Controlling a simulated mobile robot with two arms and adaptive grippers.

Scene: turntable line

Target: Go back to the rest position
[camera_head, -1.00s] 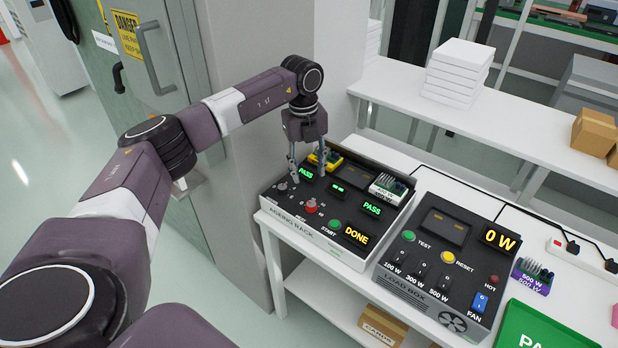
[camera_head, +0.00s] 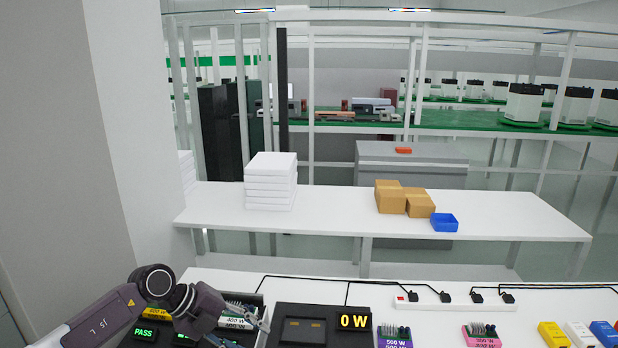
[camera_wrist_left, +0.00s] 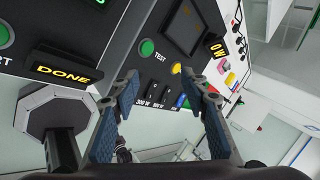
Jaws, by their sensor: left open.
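My left gripper (camera_head: 245,332) shows at the lower left of the head view, with its arm coming in from the left. In the left wrist view the two blue-padded fingers of the left gripper (camera_wrist_left: 166,88) are spread apart with nothing between them. In the head view it overlaps the ageing rack (camera_head: 262,306), hiding part of it. In the wrist view the fingers point towards the load box (camera_wrist_left: 152,66), apparently with a gap. My right gripper is in neither view.
The load box (camera_head: 292,312) reads 0 W. The ageing rack shows PASS in the head view and DONE in the wrist view. Modules (camera_head: 394,335) stand to the right. Behind, a white table (camera_head: 340,212) carries stacked white boxes (camera_head: 270,182), cartons (camera_head: 390,197) and a blue bin (camera_head: 444,222).

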